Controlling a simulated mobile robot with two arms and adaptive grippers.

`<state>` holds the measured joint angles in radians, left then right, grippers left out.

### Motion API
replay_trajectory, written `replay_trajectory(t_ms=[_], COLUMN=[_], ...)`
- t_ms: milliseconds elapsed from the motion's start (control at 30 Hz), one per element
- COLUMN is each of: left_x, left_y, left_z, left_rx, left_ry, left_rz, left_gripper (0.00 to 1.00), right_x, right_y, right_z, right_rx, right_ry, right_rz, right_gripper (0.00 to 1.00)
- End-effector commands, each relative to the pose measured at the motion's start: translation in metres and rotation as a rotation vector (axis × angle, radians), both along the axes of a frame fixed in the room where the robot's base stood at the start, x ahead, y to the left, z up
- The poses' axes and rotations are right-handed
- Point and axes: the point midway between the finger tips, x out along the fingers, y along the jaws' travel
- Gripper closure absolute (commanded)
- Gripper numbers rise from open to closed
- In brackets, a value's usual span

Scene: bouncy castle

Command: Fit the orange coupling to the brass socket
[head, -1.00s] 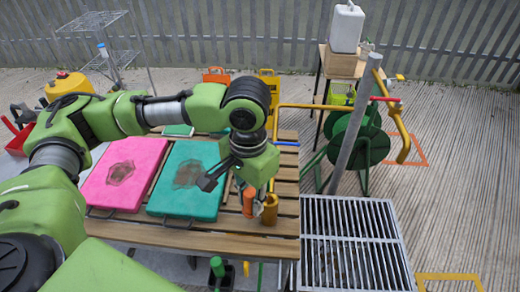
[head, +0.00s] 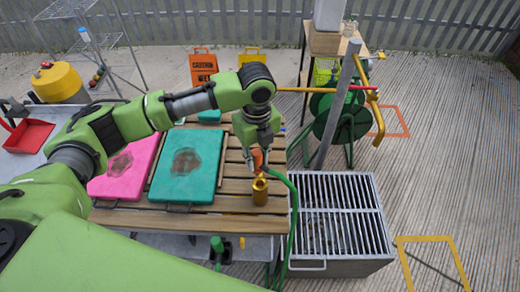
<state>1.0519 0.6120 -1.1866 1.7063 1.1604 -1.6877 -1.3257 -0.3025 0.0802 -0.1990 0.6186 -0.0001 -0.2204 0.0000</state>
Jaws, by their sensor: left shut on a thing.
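My left gripper (head: 257,160) is shut on the orange coupling (head: 257,157) at the right end of the slatted wooden table (head: 230,222). The fingers hide part of the coupling. A green hose (head: 292,205) runs from it to the right and down past the table edge. The brass socket (head: 260,192) stands upright on the table just below the coupling. The coupling's lower end is over the socket's top; I cannot tell whether they touch. My right gripper is not in view.
A teal pad (head: 187,165) and a pink pad (head: 122,170), both with dark stains, lie on the table left of the socket. A metal grate (head: 340,215) stands right of the table. A grey post and hose reel (head: 340,118) stand behind it.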

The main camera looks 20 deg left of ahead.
Motion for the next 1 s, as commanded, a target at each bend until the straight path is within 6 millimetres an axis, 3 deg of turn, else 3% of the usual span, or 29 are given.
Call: replay_trajectory(t_ms=[33,200,400,667,1000], left_x=[0.002,0.01,0.014,0.015,0.015], left_y=[-0.002,-0.003,-0.004,-0.004,-0.003], left_z=[0.004,-0.002,-0.007,-0.015,-0.038], left_rx=[-0.001,-0.001,-0.001,0.0,0.0], left_ry=[0.003,0.002,0.0,-0.001,-0.001], left_rz=[-0.088,-0.379,-0.58,-0.629,-0.627], left_gripper=[0.98,0.98,0.98,0.98,0.98], right_x=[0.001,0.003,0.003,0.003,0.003], right_y=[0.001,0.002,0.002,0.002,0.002], right_z=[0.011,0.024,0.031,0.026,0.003], right_rx=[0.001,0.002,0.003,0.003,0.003], right_ry=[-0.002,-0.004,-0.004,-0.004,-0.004], right_rz=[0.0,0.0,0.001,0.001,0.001], right_gripper=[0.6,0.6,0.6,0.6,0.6])
